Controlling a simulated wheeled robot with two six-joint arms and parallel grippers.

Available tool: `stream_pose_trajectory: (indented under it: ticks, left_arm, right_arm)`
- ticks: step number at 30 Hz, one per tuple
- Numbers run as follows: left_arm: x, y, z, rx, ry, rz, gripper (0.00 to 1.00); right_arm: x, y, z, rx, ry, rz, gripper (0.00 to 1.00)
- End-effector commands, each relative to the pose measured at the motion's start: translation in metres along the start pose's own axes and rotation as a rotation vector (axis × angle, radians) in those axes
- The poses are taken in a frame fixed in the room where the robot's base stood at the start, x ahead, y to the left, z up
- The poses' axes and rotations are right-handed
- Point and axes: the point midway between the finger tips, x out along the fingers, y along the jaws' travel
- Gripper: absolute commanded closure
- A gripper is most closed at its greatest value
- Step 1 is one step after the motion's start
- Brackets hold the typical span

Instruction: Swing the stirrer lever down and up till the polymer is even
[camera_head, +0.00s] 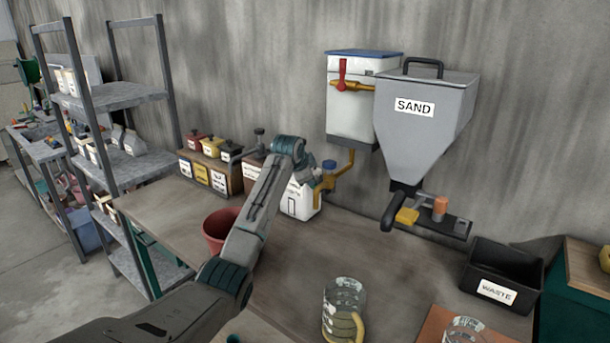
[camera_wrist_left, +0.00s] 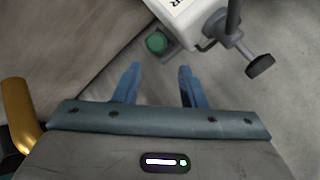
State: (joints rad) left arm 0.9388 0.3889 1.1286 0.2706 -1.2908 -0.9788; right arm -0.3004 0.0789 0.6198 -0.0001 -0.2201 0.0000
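A white container (camera_head: 303,203) with a partly hidden label stands on the table against the wall. The white container (camera_wrist_left: 185,10) is beyond the fingertips, and a brass piece (camera_wrist_left: 17,108) shows at the left edge. The polymer inside is hidden. My right gripper is out of view.
A red pot (camera_head: 216,228) stands left of my arm, and lidded boxes (camera_head: 208,150) sit behind it. A sand hopper (camera_head: 425,115) and white tank (camera_head: 348,110) hang on the wall. A glass jug (camera_head: 343,300) and black waste bin (camera_head: 500,275) are to the right.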

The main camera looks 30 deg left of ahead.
Motion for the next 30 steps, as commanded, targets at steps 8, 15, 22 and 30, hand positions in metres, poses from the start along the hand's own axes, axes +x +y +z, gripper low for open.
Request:
stream_pose_trajectory:
  ticks: [8, 15, 22, 30]
  left_arm:
    - [-0.026, 0.0, 0.0, 0.0, 0.0, -0.001, 0.63]
    - [-0.029, 0.0, -0.001, 0.0, 0.0, 0.0, 0.63]
    - [-0.029, 0.0, -0.001, 0.0, 0.0, 0.0, 0.63]
    - [-0.029, 0.0, -0.001, 0.0, 0.0, 0.0, 0.63]
  right_arm:
    - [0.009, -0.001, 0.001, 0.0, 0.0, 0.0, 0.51]
    - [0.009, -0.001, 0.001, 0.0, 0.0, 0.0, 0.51]
    - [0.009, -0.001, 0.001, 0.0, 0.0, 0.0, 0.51]
    - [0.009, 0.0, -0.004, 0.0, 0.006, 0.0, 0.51]
